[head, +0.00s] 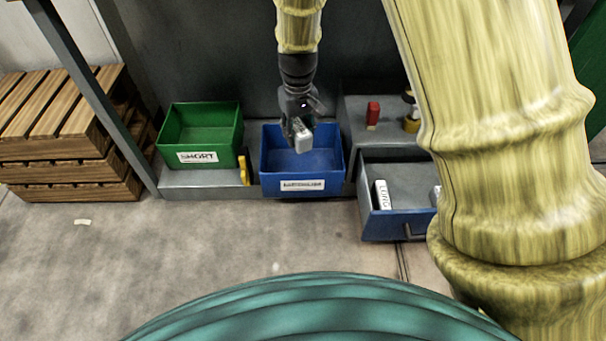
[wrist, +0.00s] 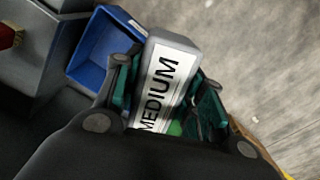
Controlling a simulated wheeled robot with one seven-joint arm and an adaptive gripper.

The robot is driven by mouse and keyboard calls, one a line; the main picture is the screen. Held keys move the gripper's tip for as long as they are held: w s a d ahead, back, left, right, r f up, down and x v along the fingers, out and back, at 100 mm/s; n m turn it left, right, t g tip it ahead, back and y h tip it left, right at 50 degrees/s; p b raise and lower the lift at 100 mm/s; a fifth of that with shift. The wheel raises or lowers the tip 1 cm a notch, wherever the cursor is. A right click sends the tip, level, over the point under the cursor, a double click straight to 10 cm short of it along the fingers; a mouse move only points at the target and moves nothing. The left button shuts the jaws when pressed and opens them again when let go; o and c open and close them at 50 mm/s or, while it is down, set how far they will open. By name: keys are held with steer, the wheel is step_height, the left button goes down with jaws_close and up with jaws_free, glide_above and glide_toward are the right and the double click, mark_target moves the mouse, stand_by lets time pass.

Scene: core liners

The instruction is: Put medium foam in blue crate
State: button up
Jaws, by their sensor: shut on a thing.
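The medium foam (wrist: 167,80) is a grey-white block with a white label reading MEDIUM in the wrist view. My gripper (wrist: 165,92) is shut on it, with a finger on each side. In the head view my gripper (head: 299,121) holds the foam (head: 302,139) over the blue crate (head: 303,184). The crate has a white label on its front, too small to read surely. In the wrist view the blue crate (wrist: 104,48) shows behind and to the left of the foam. The foam hides part of the crate's inside.
A green crate (head: 200,134) labelled SHORT stands to the left, with a yellow object (head: 244,170) between the crates. An open drawer (head: 398,216) at right holds a block labelled LONG (head: 382,194). A red object (head: 373,113) stands on the grey ledge. Wooden pallets (head: 62,130) are far left.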

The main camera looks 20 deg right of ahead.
steer(key=w+d+f+n, duration=0.2)
steer(key=w+f+n, duration=0.55)
steer(key=f, duration=0.35)
steer(key=n+b, duration=0.2)
steer(key=n, duration=0.4)
glide_above(304, 170)
step_height(304, 170, down, 12)
step_height(304, 170, down, 9)
steer(key=b, duration=0.4)
steer(key=shift+a+f, duration=0.1)
steer(key=shift+f, duration=0.05)
steer(key=o, duration=0.9)
steer(key=shift+o, duration=0.2)
step_height(304, 170, up, 12)
steer(key=p, duration=0.5)
steer(key=shift+p, duration=0.4)
